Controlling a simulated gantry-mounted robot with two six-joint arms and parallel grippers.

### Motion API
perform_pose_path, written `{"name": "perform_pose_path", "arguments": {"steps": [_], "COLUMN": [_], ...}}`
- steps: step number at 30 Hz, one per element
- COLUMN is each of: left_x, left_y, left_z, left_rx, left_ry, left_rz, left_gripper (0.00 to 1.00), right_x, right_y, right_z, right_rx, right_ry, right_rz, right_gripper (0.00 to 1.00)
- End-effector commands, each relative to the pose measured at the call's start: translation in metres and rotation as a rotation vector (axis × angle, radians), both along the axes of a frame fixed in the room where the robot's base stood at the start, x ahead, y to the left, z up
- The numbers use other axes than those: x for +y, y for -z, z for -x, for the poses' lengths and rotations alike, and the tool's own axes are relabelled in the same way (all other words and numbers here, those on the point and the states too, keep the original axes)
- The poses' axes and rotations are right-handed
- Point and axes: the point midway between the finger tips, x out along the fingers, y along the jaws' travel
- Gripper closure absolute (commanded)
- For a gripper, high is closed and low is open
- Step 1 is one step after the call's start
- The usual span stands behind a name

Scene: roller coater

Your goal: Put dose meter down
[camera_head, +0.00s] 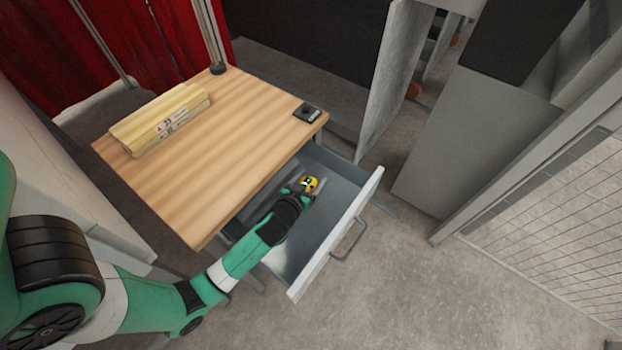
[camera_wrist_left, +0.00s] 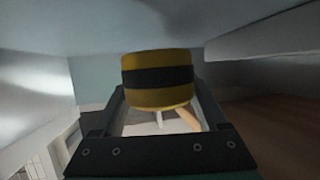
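The dose meter, seen as a short yellow round body with a black band (camera_wrist_left: 157,77), is between the fingertips of my left gripper (camera_wrist_left: 160,95) in the left wrist view. Both fingers appear to touch its sides. In the head view the yellow dose meter (camera_head: 310,183) shows at the end of my left gripper (camera_head: 306,188), over or inside the open grey drawer (camera_head: 310,225). I cannot tell whether its underside touches the drawer floor. My right gripper is in neither view.
The drawer hangs open under the wooden table (camera_head: 215,140); its front panel has a handle (camera_head: 350,240). A yellow box-like stack (camera_head: 160,120) and a small dark device (camera_head: 307,112) lie on the tabletop. The drawer floor around the gripper looks empty. Grey cabinets stand at the back right.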

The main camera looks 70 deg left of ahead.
Motion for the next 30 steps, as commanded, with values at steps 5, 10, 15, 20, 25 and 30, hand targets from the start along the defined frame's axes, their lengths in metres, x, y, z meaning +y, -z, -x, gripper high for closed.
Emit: {"name": "perform_pose_path", "arguments": {"steps": [5,10,15,20,25,30], "left_x": [0.0,0.0,0.0,-0.02,-0.039,-0.045], "left_y": [-0.001,-0.001,-0.017,-0.028,-0.038,-0.041], "left_z": [0.0,0.0,0.0,0.022,0.044,0.053], "left_rx": [0.0,0.0,-0.001,0.003,0.002,0.001], "left_ry": [0.0,0.0,0.0,0.004,0.004,0.0], "left_rz": [0.0,0.0,-0.001,0.0,-0.001,0.001], "left_gripper": [0.0,0.0,0.0,0.0,0.0,0.0], "right_x": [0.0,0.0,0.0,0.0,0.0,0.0], "right_y": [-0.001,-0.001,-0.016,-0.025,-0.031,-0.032], "right_z": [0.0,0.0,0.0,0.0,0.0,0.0], "right_rx": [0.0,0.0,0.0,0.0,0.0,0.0], "right_ry": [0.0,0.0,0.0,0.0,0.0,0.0], "right_rz": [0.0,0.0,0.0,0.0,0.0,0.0], "right_gripper": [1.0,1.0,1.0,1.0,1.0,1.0]}}
